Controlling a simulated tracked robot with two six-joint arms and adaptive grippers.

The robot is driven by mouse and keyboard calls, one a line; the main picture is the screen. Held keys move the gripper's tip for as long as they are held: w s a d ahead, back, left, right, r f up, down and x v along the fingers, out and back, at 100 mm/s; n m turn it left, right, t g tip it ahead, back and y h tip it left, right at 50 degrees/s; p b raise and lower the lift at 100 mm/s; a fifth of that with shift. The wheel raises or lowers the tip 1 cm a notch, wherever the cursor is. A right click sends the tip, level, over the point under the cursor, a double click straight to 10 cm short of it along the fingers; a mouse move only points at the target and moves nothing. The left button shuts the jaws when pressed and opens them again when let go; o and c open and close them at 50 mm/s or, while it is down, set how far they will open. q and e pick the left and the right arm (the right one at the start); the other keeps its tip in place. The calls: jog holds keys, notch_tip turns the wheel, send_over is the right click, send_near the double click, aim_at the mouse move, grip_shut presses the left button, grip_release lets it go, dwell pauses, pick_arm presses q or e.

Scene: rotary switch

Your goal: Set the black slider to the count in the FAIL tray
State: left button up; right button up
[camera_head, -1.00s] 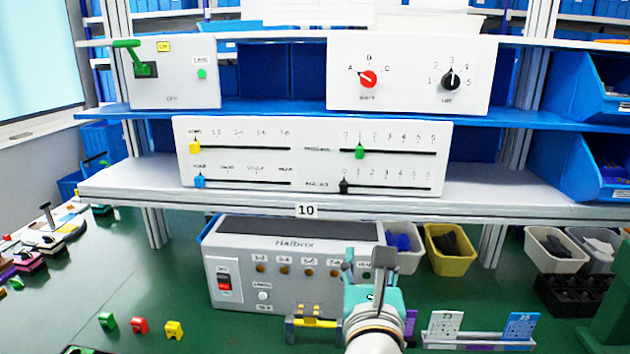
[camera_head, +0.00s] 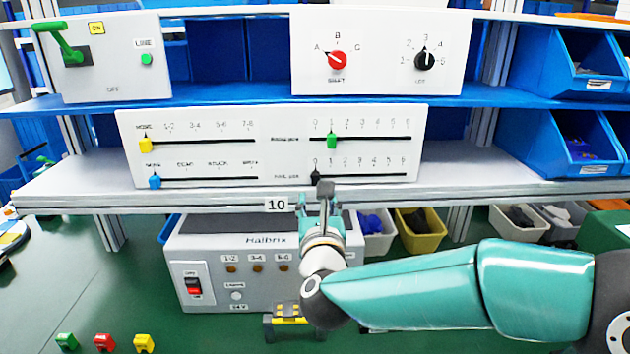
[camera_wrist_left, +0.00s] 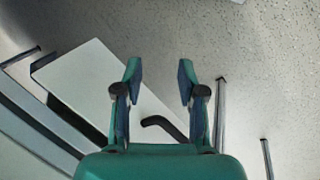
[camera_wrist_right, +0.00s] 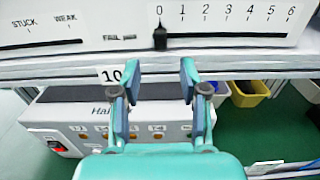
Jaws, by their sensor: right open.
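The black slider (camera_head: 315,176) sits at the 0 mark, the left end of the lower right scale on the white slider panel (camera_head: 265,170). In the right wrist view the black slider (camera_wrist_right: 160,37) hangs upright at 0, ahead of and above the fingertips. My right gripper (camera_wrist_right: 160,82) is open and empty; in the head view this gripper (camera_head: 318,196) is just below the slider, in front of the shelf edge. My left gripper (camera_wrist_left: 160,82) is open and empty in its wrist view, and out of the head view. No tray marked FAIL is readable.
The shelf edge (camera_head: 230,200) with its "10" label runs under the panel. The grey Halbrix box (camera_head: 210,245) stands below. A yellow bin (camera_head: 428,240) and pale bins stand behind my right arm. Green, red and yellow pieces lie at the front left.

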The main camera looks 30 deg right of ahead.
aim_at(315, 184)
jog(key=p+x, duration=0.1)
jog(key=x, duration=0.5)
jog(key=shift+w+d+p, duration=0.2)
jog(key=shift+w+p, duration=0.1)
jog(key=shift+p, duration=0.1)
grip_shut()
